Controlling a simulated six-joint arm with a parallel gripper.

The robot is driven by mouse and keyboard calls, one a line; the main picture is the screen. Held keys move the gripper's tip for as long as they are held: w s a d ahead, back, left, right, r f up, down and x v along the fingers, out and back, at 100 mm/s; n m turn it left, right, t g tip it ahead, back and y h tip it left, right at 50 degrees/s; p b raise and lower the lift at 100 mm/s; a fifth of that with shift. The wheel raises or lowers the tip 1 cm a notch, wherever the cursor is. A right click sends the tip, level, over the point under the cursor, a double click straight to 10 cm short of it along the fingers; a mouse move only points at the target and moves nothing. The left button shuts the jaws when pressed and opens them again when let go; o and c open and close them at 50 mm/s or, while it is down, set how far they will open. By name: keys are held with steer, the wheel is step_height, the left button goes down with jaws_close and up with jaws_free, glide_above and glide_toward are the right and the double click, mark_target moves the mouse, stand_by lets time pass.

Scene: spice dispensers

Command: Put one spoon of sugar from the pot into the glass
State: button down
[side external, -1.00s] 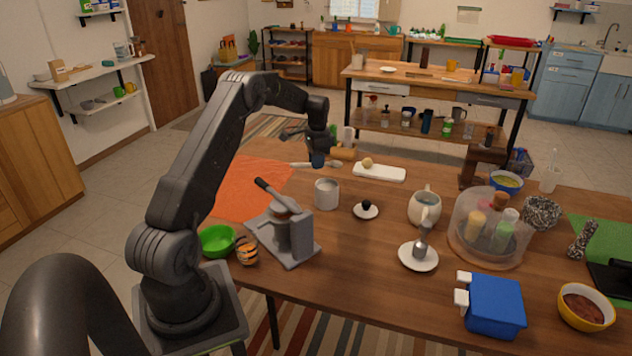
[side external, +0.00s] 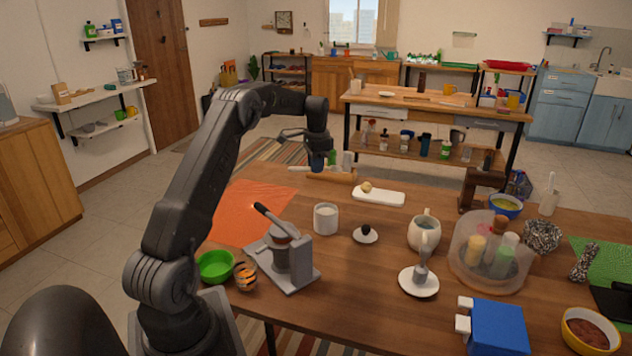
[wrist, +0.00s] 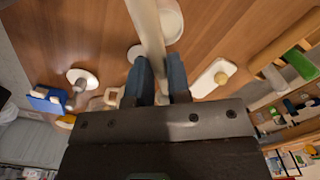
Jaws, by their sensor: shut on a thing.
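My gripper (side external: 318,162) is up over the far left part of the wooden table, behind the pot. It is shut on the pale handle of a spoon (wrist: 150,38), which runs away between the blue fingertips in the wrist view; its bowl is not clear. The white pot (side external: 326,218) stands open and upright with pale contents, and shows at the top of the wrist view (wrist: 171,22). A white lid with a dark knob (side external: 365,235) lies beside it. I cannot tell with certainty which thing is the glass.
A grey press with a black lever (side external: 285,255) stands in front of the pot. A white mug (side external: 423,234) and a clear round holder with bottles (side external: 490,255) stand to the right. A white board (side external: 379,198) and a rolling pin (side external: 330,176) lie behind.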

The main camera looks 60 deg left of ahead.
steer(key=s+d+r+n, duration=0.1)
steer(key=s+d+n, duration=0.9)
steer(key=n, duration=0.4)
steer(key=s+d+r+n, duration=0.1)
steer(key=s+d+n, duration=0.7)
steer(key=s+n, duration=0.55)
steer(key=a+f+m+g+h, duration=0.3)
steer(key=f+h, duration=0.3)
steer(key=h, duration=0.6)
steer(key=shift+s+f+m, duration=0.2)
steer(key=shift+f+m, duration=0.2)
steer(key=shift+m, duration=0.35)
steer(key=shift+r, duration=2.55)
